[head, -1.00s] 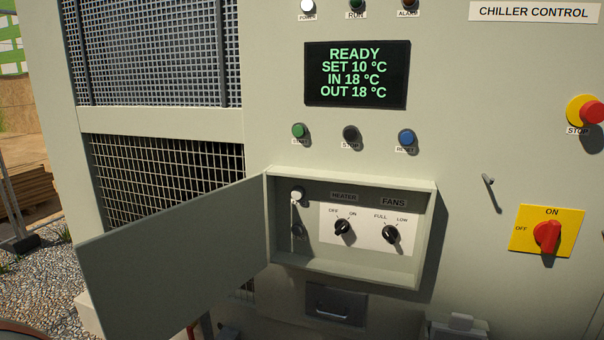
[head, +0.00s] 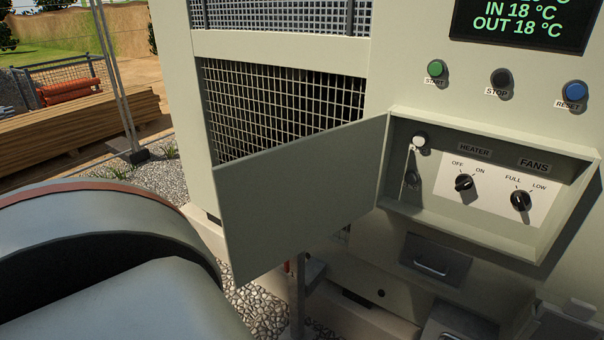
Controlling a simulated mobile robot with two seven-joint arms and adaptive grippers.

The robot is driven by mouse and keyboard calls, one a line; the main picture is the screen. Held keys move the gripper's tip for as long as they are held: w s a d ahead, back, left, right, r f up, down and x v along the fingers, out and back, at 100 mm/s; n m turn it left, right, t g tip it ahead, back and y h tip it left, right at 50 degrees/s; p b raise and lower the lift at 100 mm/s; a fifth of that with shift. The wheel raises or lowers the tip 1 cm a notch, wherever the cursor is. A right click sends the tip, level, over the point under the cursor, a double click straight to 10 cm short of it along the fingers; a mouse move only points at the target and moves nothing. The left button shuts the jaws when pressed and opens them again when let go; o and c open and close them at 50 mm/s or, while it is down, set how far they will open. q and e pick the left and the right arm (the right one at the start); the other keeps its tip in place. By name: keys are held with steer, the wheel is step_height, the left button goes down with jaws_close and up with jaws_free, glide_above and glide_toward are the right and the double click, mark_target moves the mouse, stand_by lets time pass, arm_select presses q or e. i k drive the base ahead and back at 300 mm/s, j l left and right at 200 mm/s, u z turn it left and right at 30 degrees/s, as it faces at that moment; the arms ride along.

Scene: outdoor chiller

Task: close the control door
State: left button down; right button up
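The control door (head: 300,200) is a flat grey-green panel in the head view. It stands wide open, swung out to the left from the left side of the control box (head: 488,243). Inside the box are a heater knob (head: 463,183), a fans knob (head: 520,200) and a white toggle (head: 420,141). Neither gripper is in view.
Start (head: 435,69), stop (head: 500,78) and reset (head: 573,91) buttons sit above the box. A drawer-like handle (head: 432,267) is below it. A post (head: 297,295) stands under the door. Gravel and stacked timber (head: 75,135) lie to the left.

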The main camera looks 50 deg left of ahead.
mark_target(277, 203)
steer(key=j, duration=0.4)
steer(key=k+j+z, duration=0.15)
steer(key=j, duration=0.7)
steer(key=k+j+z, duration=0.1)
steer(key=j, duration=0.3)
steer(key=k+j+z, duration=0.1)
steer(key=j, duration=0.3)
steer(key=k+j, duration=0.15)
steer(key=j, duration=0.25)
steer(key=k+j+z, duration=0.1)
steer(key=j, duration=0.3)
